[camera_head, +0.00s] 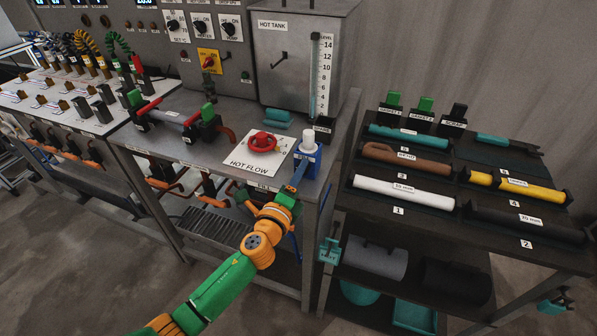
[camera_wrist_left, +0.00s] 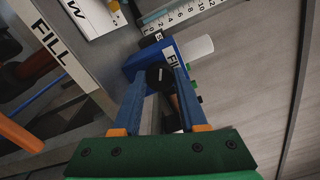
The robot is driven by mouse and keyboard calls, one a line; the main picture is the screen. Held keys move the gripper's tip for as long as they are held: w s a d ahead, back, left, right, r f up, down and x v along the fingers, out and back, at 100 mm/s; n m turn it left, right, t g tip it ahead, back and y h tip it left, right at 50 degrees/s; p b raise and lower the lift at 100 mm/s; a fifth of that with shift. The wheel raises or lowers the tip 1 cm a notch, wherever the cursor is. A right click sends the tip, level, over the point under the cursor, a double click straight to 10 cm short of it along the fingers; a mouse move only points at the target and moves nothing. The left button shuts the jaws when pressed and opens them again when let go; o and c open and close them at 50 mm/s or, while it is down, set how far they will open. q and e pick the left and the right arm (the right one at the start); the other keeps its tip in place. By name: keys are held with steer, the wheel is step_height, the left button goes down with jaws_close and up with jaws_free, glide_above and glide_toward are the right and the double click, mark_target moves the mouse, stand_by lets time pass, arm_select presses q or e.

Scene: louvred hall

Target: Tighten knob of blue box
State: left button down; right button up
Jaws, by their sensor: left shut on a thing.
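The blue box (camera_head: 309,163), with a white cylinder (camera_head: 309,140) on top, stands at the right front corner of the bench. In the left wrist view the blue box (camera_wrist_left: 146,62) has a black round knob (camera_wrist_left: 158,74) with a pale mark on its face. My left gripper (camera_head: 299,176) reaches up from the front to the box. In the left wrist view its blue fingers (camera_wrist_left: 162,82) are shut on the knob, one on each side. In the head view the fingers hide the knob. My right gripper is in neither view.
A red valve wheel (camera_head: 263,140) sits on the HOT FLOW plate left of the box. The hot tank (camera_head: 290,65) with its level gauge stands behind. A dark rack (camera_head: 365,219) with numbered tubes is at the right. Orange pipes and hoses run below the bench edge.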

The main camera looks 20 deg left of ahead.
arm_select(q)
steer(key=m+p, duration=0.1)
steer(key=m, duration=0.5)
steer(key=shift+r, duration=0.1)
steer(key=m+p, duration=0.1)
steer(key=m, duration=0.5)
steer(key=shift+p, duration=0.35)
steer(key=shift+c, duration=2.2)
jaws_free()
steer(key=s, duration=0.7)
